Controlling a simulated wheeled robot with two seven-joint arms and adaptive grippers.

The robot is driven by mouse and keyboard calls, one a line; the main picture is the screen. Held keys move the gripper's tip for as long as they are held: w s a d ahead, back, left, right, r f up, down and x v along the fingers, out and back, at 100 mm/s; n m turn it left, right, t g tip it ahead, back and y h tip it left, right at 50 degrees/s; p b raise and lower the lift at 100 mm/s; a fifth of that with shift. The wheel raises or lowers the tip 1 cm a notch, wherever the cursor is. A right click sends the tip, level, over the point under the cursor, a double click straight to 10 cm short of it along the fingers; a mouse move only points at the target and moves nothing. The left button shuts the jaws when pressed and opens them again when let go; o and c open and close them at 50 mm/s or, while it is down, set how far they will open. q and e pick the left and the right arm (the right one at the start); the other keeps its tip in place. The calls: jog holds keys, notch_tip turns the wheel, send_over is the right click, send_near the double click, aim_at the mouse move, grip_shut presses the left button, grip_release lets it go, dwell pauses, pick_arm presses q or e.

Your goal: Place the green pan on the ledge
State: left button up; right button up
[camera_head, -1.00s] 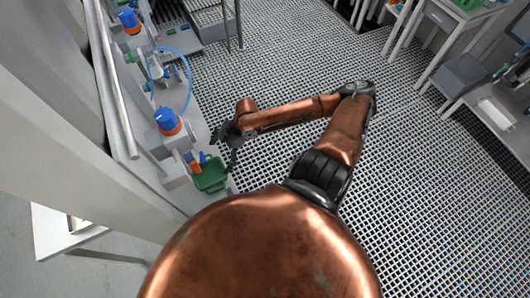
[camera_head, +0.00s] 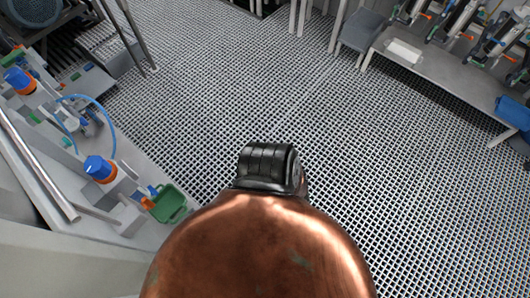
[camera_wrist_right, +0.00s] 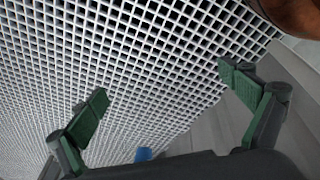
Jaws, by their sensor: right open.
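The green pan (camera_head: 170,204) sits on the grey ledge (camera_head: 88,217) at the left in the head view, beside an orange-handled valve below the blue-capped vessel. No gripper shows in the head view, where my copper body covers the bottom middle. In the right wrist view my right gripper (camera_wrist_right: 168,92) is open, with its two green-padded fingers wide apart and nothing between them. White floor grating lies beyond the fingers. The pan is not visible in that view. My left gripper is in neither view.
Blue-and-orange capped vessels (camera_head: 99,168) and a blue hose (camera_head: 108,119) line the left side. A metal rail (camera_head: 38,170) runs along the ledge. A bench (camera_head: 440,82) with equipment and a blue bin (camera_head: 513,112) stands at the right. The grating floor between is clear.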

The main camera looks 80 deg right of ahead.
jog(key=s+a+f+g, duration=0.1)
jog(key=s+a+f, duration=0.3)
jog(key=s+a, duration=0.6)
jog(key=s, duration=0.2)
jog(key=shift+s+f+g+y, duration=0.3)
jog(key=shift+s+f, duration=0.05)
jog(key=shift+f, duration=0.05)
jog(key=shift+w, duration=0.1)
